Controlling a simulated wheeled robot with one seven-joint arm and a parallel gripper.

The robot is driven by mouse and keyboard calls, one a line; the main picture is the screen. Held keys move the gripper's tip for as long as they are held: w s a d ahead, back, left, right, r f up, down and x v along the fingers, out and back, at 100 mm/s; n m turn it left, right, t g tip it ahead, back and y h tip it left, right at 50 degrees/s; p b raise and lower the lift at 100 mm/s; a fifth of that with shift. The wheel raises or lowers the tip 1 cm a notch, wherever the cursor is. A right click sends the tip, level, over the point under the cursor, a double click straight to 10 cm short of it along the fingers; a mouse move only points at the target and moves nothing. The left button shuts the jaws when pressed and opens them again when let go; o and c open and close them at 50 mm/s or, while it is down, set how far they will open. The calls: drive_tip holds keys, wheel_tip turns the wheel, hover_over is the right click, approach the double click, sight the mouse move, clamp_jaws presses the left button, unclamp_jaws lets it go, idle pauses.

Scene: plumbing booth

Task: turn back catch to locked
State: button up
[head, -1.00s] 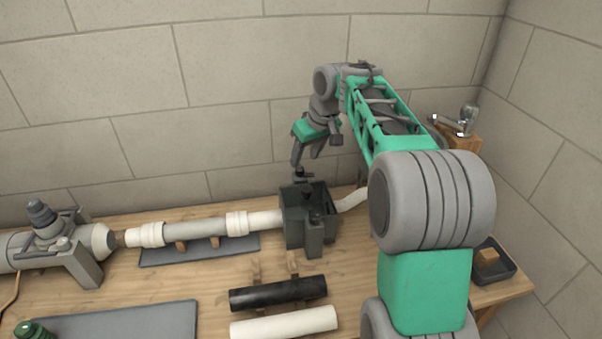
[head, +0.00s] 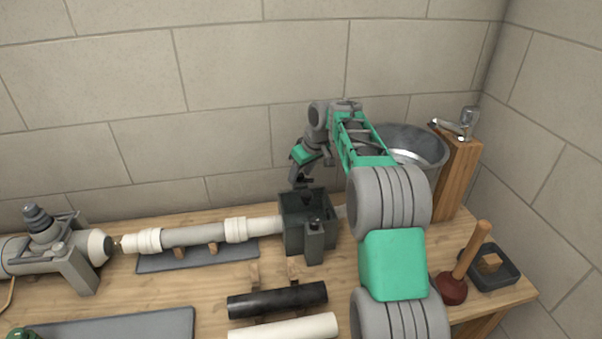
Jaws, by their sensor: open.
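A dark grey open box (head: 290,240) stands on the workbench at the end of the pipe run. A front catch (head: 315,224) with a dark knob sits on a post at its near side. The back catch (head: 304,184) is a small dark shape at the box's far side, partly hidden by my gripper. My gripper (head: 299,175) points down right at the back catch, its jaws open. I cannot tell whether the fingers touch the catch or stand around it, nor how the catch is turned.
A white and grey pipe (head: 195,235) runs left from the box to a grey clamp unit (head: 60,250). Black (head: 278,299) and white (head: 285,329) pipes lie in front. A metal bucket (head: 425,150), wooden post (head: 457,175) and plunger (head: 455,287) are right. The wall is close behind.

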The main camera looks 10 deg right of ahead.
drive_tip(key=shift+c, duration=0.6)
clamp_jaws()
drive_tip(key=shift+f+m, duration=0.1)
drive_tip(key=shift+m, duration=0.2)
drive_tip(key=m+h+b, duration=0.1)
drive_tip(key=m, duration=0.1)
drive_tip(key=shift+a+m, duration=0.15)
drive_tip(key=shift+m, duration=0.25)
drive_tip(key=m+h, duration=0.1)
drive_tip(key=m, duration=0.2)
drive_tip(key=shift+s+a+m+h+p, duration=0.1)
drive_tip(key=shift+m+h+p, duration=0.2)
drive_tip(key=m+h+p, duration=0.1)
drive_tip(key=m+p, duration=0.1)
drive_tip(key=m+h+p, duration=0.1)
drive_tip(key=m+p, duration=0.1)
drive_tip(key=m, duration=0.1)
drive_tip(key=shift+a+r, duration=0.1)
drive_tip(key=shift+r, duration=0.1)
drive_tip(key=m+p, duration=0.2)
drive_tip(key=p, duration=0.1)
drive_tip(key=shift+f+m+g+h, duration=0.15)
drive_tip(key=shift+m+g+h, duration=0.25)
drive_tip(key=shift+f, duration=0.1)
drive_tip(key=shift+a+f, duration=0.1)
